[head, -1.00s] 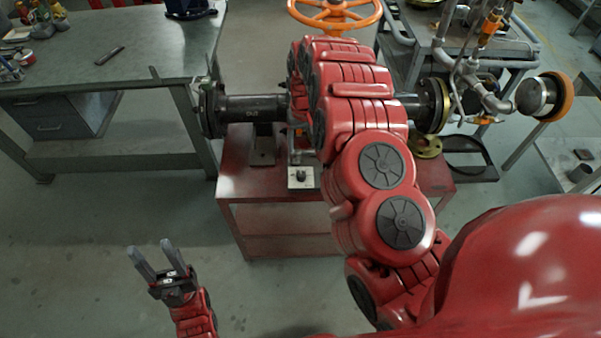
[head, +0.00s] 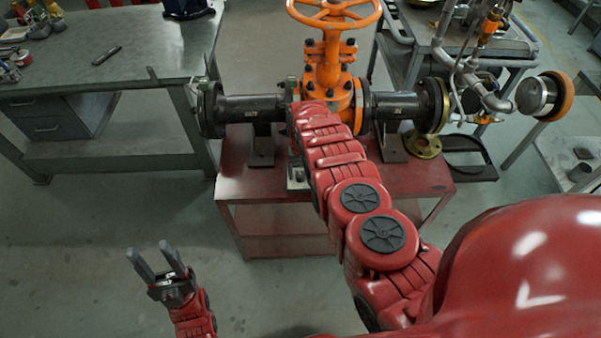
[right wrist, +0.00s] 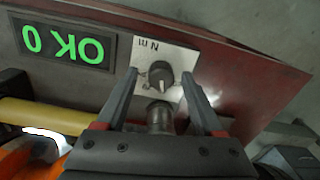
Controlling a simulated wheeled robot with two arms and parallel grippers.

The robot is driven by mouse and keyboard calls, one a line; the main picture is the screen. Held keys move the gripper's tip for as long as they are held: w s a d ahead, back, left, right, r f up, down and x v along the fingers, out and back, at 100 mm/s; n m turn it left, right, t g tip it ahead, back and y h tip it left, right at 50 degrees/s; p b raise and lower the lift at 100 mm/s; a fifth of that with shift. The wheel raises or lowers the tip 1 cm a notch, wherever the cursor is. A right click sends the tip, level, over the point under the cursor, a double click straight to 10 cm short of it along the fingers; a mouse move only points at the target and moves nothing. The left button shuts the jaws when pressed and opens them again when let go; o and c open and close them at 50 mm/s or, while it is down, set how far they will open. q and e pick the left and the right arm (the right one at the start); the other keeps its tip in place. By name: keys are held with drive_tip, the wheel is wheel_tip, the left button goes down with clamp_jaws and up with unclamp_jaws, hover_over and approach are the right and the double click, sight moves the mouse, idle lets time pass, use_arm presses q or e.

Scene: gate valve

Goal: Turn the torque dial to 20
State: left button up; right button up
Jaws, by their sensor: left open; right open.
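The torque dial (right wrist: 160,75) is a small black knob with a white pointer line on a pale plate (right wrist: 178,62) marked "N m". It shows in the right wrist view. A display (right wrist: 65,45) beside it reads "OK 0" upside down in green. My right gripper (right wrist: 159,80) is open, with one finger on each side of the dial; I cannot tell whether they touch it. In the head view my right arm hides this gripper and the dial, and only part of the pale plate (head: 296,184) shows. My left gripper (head: 154,252) is open and empty at lower left, over the floor.
An orange gate valve (head: 328,68) with a handwheel and black flanged pipes stands on a red bench (head: 255,190). A grey workbench (head: 140,50) is at left. A cart with pipes (head: 410,50) is at right. The floor around my left gripper is clear.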

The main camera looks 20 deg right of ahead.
drive_tip(key=shift+f, duration=0.25)
clamp_jaws()
idle(0.3)
drive_tip(key=m+b, duration=0.1)
drive_tip(key=m, duration=0.1)
drive_tip(key=shift+w+m, duration=0.1)
drive_tip(key=shift+m, duration=0.3)
drive_tip(key=m, duration=0.2)
drive_tip(key=shift+m+b, duration=0.3)
drive_tip(key=shift+b, duration=0.1)
drive_tip(key=shift+m+b, duration=0.4)
drive_tip(key=shift+m, duration=1.2)
drive_tip(key=shift+r, duration=0.1)
